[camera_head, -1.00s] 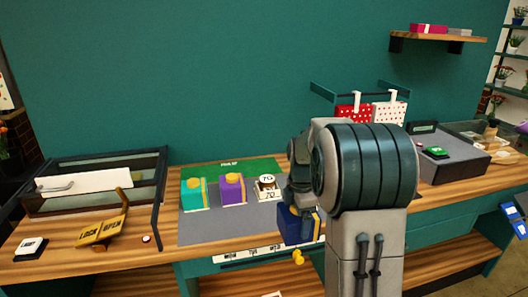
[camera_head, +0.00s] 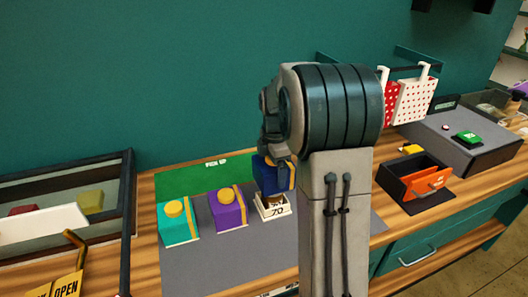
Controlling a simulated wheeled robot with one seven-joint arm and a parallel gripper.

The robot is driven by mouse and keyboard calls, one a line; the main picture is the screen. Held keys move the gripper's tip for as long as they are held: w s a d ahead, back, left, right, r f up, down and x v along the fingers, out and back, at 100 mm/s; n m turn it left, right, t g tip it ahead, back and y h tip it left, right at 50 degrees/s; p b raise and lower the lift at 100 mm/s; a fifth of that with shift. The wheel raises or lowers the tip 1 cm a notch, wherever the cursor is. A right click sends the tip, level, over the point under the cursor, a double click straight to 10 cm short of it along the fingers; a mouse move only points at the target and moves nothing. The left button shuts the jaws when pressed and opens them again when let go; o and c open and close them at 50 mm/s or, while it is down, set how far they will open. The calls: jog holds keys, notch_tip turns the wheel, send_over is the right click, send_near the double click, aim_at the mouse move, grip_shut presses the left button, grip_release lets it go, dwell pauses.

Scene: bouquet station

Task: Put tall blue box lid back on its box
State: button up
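A dark blue box-shaped piece with a yellow stripe (camera_head: 268,175) is right under my gripper (camera_head: 276,158), above or just behind a white open-topped block marked 70 (camera_head: 272,210). My gripper appears shut on this blue piece, but the fingertips are small and dark and partly hidden by my arm. I cannot tell whether the piece is the tall blue box, its lid, or both together. No separate blue lid shows. My arm hides the mat to the right.
A teal box (camera_head: 178,226) and a purple box (camera_head: 226,214), both yellow-knobbed, stand left on the grey mat (camera_head: 220,262). An open dark tray with an orange front (camera_head: 425,182) is right of my arm. A framed glass case (camera_head: 60,205) stands at left. The mat's front is bare.

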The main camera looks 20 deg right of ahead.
jog(key=shift+w, duration=0.4)
jog(key=shift+s+f+b, duration=0.2)
jog(key=shift+f+b, duration=0.3)
jog(key=shift+f, duration=0.05)
jog(key=shift+f+b, duration=1.8)
jog(key=shift+f, duration=0.8)
jog(key=shift+f+b, duration=0.95)
jog(key=shift+f, duration=0.65)
dwell(0.5)
jog(key=o, duration=0.7)
jog(key=shift+o, duration=0.2)
jog(key=shift+r, duration=0.1)
jog(key=shift+r+p, duration=3)
jog(key=shift+r, duration=0.95)
